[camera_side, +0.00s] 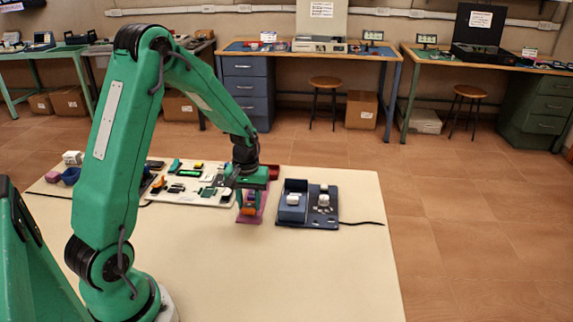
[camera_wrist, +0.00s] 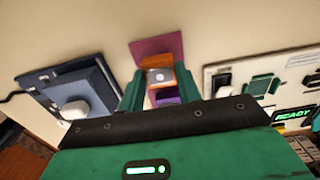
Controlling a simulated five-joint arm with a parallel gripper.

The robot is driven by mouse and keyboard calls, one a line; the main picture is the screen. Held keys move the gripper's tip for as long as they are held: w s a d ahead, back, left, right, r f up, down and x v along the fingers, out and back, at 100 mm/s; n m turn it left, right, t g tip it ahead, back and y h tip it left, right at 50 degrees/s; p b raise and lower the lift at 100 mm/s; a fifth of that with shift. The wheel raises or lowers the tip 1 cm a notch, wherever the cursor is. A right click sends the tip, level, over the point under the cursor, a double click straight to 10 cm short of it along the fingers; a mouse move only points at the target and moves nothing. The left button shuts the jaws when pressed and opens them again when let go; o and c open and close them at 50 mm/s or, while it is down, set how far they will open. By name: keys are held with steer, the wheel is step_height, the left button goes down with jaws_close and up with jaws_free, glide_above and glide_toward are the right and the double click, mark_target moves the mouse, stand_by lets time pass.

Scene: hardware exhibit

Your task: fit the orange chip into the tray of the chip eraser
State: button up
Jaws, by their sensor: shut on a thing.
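The orange chip (camera_wrist: 158,76), with a grey patch on it, shows between the two green fingers of my gripper (camera_wrist: 160,88) in the wrist view. My gripper is shut on it. A small purple piece (camera_wrist: 165,96) shows next to it, nearer the wrist. In the side view my gripper (camera_side: 251,192) points down over a pink mat (camera_side: 262,208), with the orange chip (camera_side: 248,211) low between the fingers. I cannot tell whether the chip touches the mat. A dark blue device (camera_side: 322,215), likely the chip eraser, stands right of my gripper with a white block on it.
A white board (camera_side: 222,199) with green and black parts lies left of my gripper. A dark red object (camera_side: 273,171) sits behind it. A black cable leaves the blue device to the right. The front of the table (camera_side: 290,275) is clear.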

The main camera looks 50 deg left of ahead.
mark_target(250, 204)
steer(key=shift+r, duration=2.7)
steer(key=shift+o, duration=0.6)
steer(key=shift+w, duration=0.15)
steer(key=shift+c, duration=0.3)
steer(key=w+d+r, duration=0.1)
steer(key=w+d, duration=0.1)
steer(key=w, duration=1.2)
steer(key=shift+w+r, duration=0.15)
steer(key=shift+w, duration=0.15)
steer(key=shift+f, duration=3.1)
steer(key=shift+f, duration=0.65)
steer(key=o, duration=1.3)
